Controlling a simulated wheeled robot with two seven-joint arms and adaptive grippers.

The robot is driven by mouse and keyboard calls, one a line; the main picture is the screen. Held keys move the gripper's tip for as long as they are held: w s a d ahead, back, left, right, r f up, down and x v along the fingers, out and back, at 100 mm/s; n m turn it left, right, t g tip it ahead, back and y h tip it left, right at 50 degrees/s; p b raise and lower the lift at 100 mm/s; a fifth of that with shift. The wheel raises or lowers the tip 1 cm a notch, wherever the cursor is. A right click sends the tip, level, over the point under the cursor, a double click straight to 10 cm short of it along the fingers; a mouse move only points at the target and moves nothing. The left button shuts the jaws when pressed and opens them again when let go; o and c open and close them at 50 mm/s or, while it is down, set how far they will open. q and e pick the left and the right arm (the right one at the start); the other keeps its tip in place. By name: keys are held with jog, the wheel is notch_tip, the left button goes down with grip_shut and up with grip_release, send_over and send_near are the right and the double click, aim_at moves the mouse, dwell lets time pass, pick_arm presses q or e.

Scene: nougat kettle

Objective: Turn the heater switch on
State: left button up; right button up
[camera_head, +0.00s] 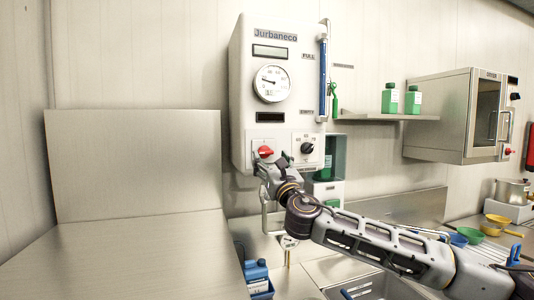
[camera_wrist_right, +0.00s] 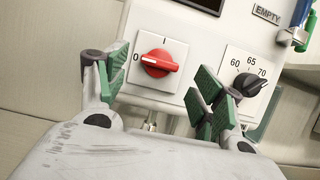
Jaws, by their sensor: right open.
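The heater switch, a red rotary knob (camera_wrist_right: 158,62) on a white plate marked 0 and I, is on the front of the white wall unit. Its handle lies roughly level, with one end by the 0 mark. It also shows in the head view (camera_head: 265,152). My right gripper (camera_wrist_right: 160,76) is open just below the knob, its green-padded fingers spread to either side. The knob appears in the gap between them, not gripped. In the head view, my right gripper (camera_head: 272,166) is at the unit's lower front. My left gripper is not in view.
A black dial (camera_wrist_right: 249,84) marked 60, 65, 70 sits right of the switch, close to the right finger. A gauge (camera_head: 271,83) is above. A shelf (camera_head: 375,117) with green bottles and a steel oven cabinet (camera_head: 437,117) are to the right.

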aim_at(265, 152)
jog(key=shift+p+x, duration=0.55)
jog(key=shift+x, duration=1.55)
jog(key=c, duration=1)
